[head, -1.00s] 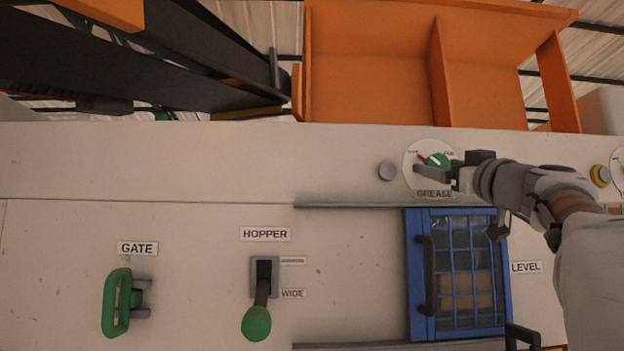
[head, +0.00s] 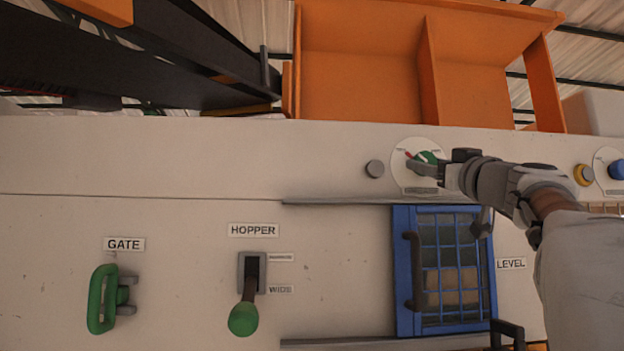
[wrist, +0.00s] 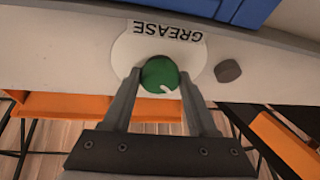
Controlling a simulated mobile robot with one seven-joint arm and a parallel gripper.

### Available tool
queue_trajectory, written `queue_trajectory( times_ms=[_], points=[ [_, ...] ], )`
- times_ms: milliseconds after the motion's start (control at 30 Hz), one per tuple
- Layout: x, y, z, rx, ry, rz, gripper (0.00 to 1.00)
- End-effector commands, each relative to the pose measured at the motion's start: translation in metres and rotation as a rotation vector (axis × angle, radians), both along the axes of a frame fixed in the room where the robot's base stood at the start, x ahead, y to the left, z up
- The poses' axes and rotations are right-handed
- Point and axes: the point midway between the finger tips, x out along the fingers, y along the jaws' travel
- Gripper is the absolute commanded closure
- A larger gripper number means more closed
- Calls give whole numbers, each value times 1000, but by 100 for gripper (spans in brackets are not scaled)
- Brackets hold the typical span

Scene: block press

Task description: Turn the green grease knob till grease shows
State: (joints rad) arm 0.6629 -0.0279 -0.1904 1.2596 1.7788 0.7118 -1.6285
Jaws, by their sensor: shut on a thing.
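The green grease knob (head: 427,157) sits on a round white dial plate (head: 405,177) on the cream machine front. In the wrist view the green knob (wrist: 158,74) has a white pointer mark towards its lower right. My gripper (head: 424,166) is shut on the knob, with one finger on each side of it in the wrist view. The GREASE label (wrist: 167,30) shows upside down in the wrist view. A grey round stud (head: 375,169) is beside the dial; it also shows in the wrist view (wrist: 228,71). I see no grease on it.
An orange bin (head: 365,75) stands above the panel. Below are a blue barred window (head: 404,290), a hopper lever (head: 244,318) and a green gate handle (head: 102,300).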

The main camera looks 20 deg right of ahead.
Motion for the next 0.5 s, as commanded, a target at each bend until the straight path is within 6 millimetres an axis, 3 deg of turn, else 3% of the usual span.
queue_trajectory(
  times_ms=[500],
  points=[
    [0, 5, 0, 370, -95, 3, 97]
  ],
)
